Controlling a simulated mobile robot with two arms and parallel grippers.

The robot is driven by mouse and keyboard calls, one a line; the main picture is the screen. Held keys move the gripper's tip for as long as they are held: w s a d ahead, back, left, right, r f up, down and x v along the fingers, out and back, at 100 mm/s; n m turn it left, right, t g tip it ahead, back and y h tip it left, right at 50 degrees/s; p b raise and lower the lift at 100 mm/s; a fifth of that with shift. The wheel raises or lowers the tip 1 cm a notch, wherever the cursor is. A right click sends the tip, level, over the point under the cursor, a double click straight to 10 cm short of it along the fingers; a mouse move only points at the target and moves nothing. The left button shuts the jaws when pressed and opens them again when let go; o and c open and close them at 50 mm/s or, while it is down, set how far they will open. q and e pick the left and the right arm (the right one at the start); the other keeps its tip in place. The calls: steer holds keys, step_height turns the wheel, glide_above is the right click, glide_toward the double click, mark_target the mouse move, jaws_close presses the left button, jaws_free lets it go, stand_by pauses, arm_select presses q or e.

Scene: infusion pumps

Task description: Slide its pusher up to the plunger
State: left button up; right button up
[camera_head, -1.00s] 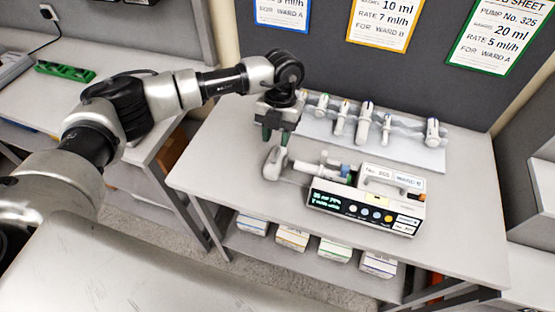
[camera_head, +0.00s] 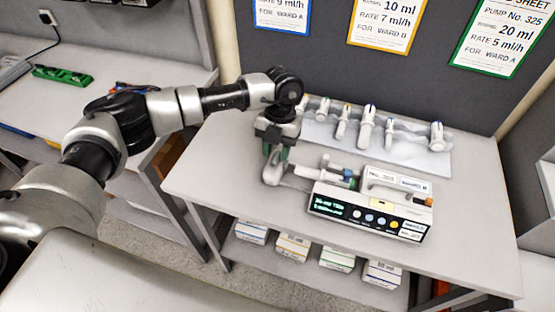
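The infusion pump (camera_head: 372,203) stands on the table with its lit display and buttons facing me. A syringe (camera_head: 336,170) lies along its top left. The pump's grey pusher (camera_head: 272,173) sticks out to the left of the pump, with a visible stretch between its head and the syringe's plunger end. My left gripper (camera_head: 277,154) points down just over the pusher head, its green-tipped fingers apart. The fingertips overlap the top of the pusher in the picture; I cannot tell whether they touch it. My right gripper is not in view.
A pale tray (camera_head: 425,160) with several syringes lies behind the pump. Order sheets (camera_head: 392,22) hang on the grey wall panel. Boxes (camera_head: 292,246) stand on the shelf below. The table's front left (camera_head: 225,190) is clear.

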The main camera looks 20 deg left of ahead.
arm_select(q)
steer(key=shift+f, duration=0.3)
stand_by(0.4)
steer(key=c, duration=0.5)
steer(key=shift+c, duration=0.2)
steer(key=shift+d+b, duration=0.3)
steer(key=shift+d, duration=0.7)
steer(key=o, duration=0.5)
steer(key=shift+o, duration=0.2)
